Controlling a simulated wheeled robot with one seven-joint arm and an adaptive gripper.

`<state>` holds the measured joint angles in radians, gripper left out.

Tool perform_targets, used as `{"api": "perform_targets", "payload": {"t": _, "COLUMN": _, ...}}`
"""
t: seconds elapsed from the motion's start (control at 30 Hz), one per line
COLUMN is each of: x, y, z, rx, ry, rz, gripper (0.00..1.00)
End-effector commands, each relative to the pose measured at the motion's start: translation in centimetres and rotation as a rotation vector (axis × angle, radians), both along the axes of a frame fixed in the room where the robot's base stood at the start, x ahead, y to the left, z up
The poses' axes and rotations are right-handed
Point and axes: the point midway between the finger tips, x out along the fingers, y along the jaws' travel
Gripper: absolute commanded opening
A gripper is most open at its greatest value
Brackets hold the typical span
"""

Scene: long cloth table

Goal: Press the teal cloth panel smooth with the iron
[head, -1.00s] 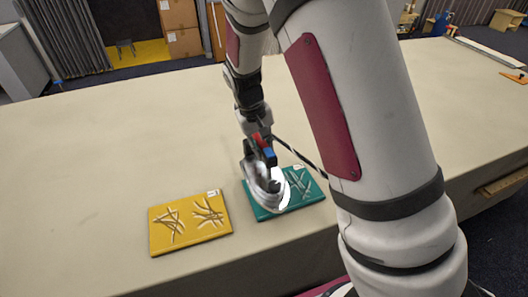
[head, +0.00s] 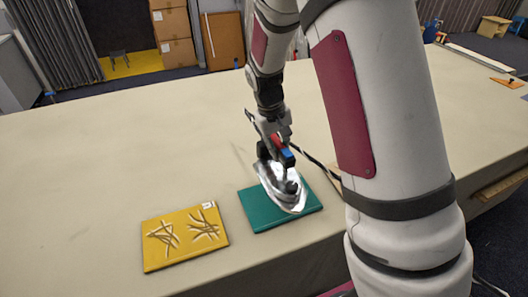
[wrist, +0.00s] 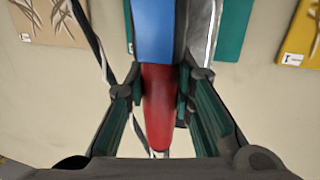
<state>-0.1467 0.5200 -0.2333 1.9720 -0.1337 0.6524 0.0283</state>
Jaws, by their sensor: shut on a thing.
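The teal cloth panel (head: 262,213) lies near the table's front edge, and its visible surface looks smooth, without crease lines. The silver iron (head: 281,187) is over the panel's middle and right part and hides some of it. I cannot tell whether its sole touches the cloth. My gripper (head: 274,148) is shut on the iron's red and blue handle. In the wrist view my gripper's fingers (wrist: 162,88) close on both sides of the handle (wrist: 156,100). Part of the teal panel (wrist: 232,32) shows behind the iron there.
A yellow creased panel (head: 184,240) lies to the left of the teal one, with a gap between. A beige creased panel (wrist: 48,22) shows in the wrist view. A black and white cord (head: 312,161) runs right from the iron. The table (head: 110,150) is clear at left.

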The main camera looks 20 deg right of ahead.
Motion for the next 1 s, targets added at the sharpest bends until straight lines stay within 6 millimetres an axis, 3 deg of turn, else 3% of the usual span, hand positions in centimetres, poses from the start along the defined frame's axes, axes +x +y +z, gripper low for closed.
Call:
{"api": "perform_targets", "payload": {"t": 0.2, "x": 0.1, "y": -3.6, "z": 0.1, "rx": -0.001, "ry": -0.006, "rz": -0.002, "gripper": 0.0}}
{"api": "perform_targets", "payload": {"t": 0.4, "x": -0.1, "y": -5.2, "z": 0.2, "rx": -0.003, "ry": -0.006, "rz": 0.001, "gripper": 0.0}}
{"api": "perform_targets", "payload": {"t": 0.63, "x": -0.1, "y": -5.6, "z": -0.6, "rx": -0.003, "ry": -0.005, "rz": 0.004, "gripper": 0.0}}
{"api": "perform_targets", "payload": {"t": 1.0, "x": 0.0, "y": -5.6, "z": -4.0, "rx": -0.003, "ry": -0.005, "rz": 0.003, "gripper": 0.0}}
